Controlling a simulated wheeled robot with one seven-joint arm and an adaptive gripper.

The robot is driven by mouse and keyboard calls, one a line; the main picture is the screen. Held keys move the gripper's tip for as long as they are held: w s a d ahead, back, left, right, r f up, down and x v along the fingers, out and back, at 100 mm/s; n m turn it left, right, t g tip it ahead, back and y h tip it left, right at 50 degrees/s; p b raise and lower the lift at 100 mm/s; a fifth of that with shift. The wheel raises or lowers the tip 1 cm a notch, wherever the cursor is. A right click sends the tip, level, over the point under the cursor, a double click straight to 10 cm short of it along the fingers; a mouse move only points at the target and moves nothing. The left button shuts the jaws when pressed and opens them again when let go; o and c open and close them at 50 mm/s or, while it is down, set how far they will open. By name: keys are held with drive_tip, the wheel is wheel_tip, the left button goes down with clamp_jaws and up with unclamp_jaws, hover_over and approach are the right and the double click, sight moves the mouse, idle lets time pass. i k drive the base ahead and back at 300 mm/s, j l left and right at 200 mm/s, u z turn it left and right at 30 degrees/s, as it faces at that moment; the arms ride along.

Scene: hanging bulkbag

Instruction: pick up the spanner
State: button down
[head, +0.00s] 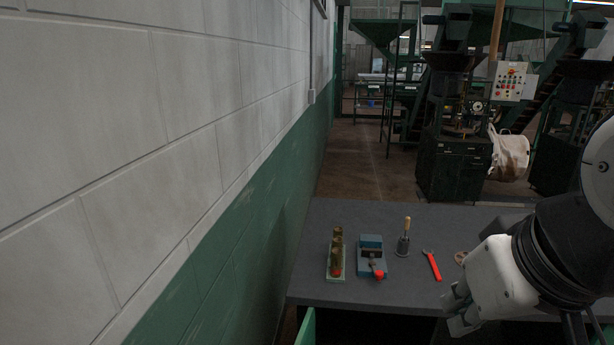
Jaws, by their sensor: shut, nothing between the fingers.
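A red spanner (432,265) lies on the dark grey tabletop (330,218), right of the middle group of objects. My gripper (452,312) is at the lower right of the head view, at the table's front edge. It is to the right of and nearer than the spanner, apart from it in the picture. The gripper's fingers are shut and empty. My arm covers the right part of the table, so what lies behind it is hidden.
A brass-coloured piece on a green base (335,262), a blue vice-like tool (371,256) and a wooden-handled tool (404,240) stand left of the spanner. A small brownish item (460,257) lies right of it. A wall (150,130) borders the left; the table's back is clear.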

sight(430, 255)
drive_tip(key=i+l+z, duration=0.9)
drive_tip(key=j+u, duration=0.15)
drive_tip(key=u, duration=0.4)
drive_tip(key=i+l, duration=0.05)
